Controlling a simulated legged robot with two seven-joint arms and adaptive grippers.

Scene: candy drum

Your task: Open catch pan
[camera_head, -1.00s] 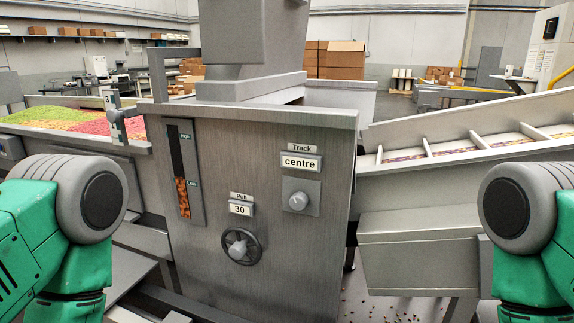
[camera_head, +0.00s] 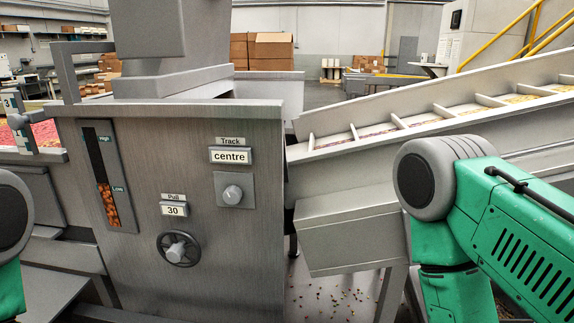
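A grey metal box (camera_head: 350,240) hangs under the sloping conveyor at the right of the machine; it may be the catch pan, but no label shows. Its front is flat and I see no opening in it. My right arm is in front of the conveyor just right of this box, and my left arm shows only at the left edge. Both grippers are outside the picture.
The machine's front panel (camera_head: 260,265) carries a Track knob (camera_head: 232,194) marked centre, a Pull handwheel (camera_head: 178,249) marked 30 and a level gauge (camera_head: 109,180). The sloping conveyor (camera_head: 445,120) rises right. Spilled candies (camera_head: 335,297) lie on the floor.

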